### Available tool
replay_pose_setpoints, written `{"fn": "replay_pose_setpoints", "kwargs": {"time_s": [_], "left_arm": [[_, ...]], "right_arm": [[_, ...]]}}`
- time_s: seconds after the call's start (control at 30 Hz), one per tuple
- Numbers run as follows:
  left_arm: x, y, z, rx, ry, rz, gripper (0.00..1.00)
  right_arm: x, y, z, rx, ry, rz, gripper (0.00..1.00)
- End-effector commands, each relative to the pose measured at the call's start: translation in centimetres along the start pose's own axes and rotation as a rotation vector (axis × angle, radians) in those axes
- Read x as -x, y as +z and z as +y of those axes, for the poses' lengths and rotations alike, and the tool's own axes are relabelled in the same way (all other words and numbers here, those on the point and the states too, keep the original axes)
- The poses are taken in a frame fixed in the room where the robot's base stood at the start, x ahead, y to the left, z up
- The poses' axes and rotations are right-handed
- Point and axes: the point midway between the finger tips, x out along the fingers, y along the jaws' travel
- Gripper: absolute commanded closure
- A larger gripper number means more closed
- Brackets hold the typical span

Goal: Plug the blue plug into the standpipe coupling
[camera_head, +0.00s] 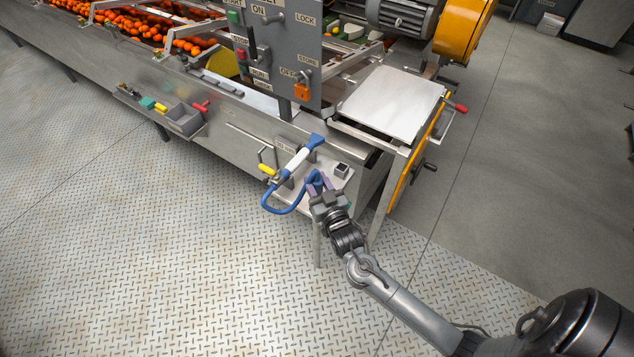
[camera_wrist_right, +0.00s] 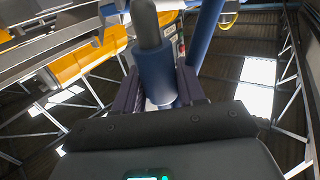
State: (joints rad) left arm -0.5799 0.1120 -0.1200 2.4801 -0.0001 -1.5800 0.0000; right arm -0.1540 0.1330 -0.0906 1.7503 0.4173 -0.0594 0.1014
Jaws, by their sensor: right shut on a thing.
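My right gripper (camera_head: 318,188) is shut on the blue plug (camera_head: 315,178) beside the small shelf on the machine's front. In the right wrist view the plug (camera_wrist_right: 154,72) stands between the two fingers, its grey tip pointing up and away from the gripper. A blue hose (camera_head: 281,210) loops near the plug toward the blue-and-white wand (camera_head: 299,158). I cannot pick out the standpipe coupling for certain; a yellow-handled fitting (camera_head: 268,170) is left of the wand, and a small dark-topped block (camera_head: 341,170) sits on the shelf. My left gripper is not in view.
The shelf (camera_head: 312,202) is narrow and close to the gripper. The control panel (camera_head: 283,50) with its switches and a white table top (camera_head: 393,102) stand behind. A grey tool bin (camera_head: 187,122) hangs at the left. The plate floor (camera_head: 150,260) in front is clear.

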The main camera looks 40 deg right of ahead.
Motion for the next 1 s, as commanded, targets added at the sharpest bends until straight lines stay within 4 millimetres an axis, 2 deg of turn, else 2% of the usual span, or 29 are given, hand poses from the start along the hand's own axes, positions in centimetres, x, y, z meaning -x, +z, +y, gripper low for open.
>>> {"fn": "replay_pose_setpoints", "kwargs": {"time_s": [1.0], "left_arm": [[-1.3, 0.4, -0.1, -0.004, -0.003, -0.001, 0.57]], "right_arm": [[0.0, 2.3, 0.0, 0.000, 0.000, 0.000, 0.92]]}}
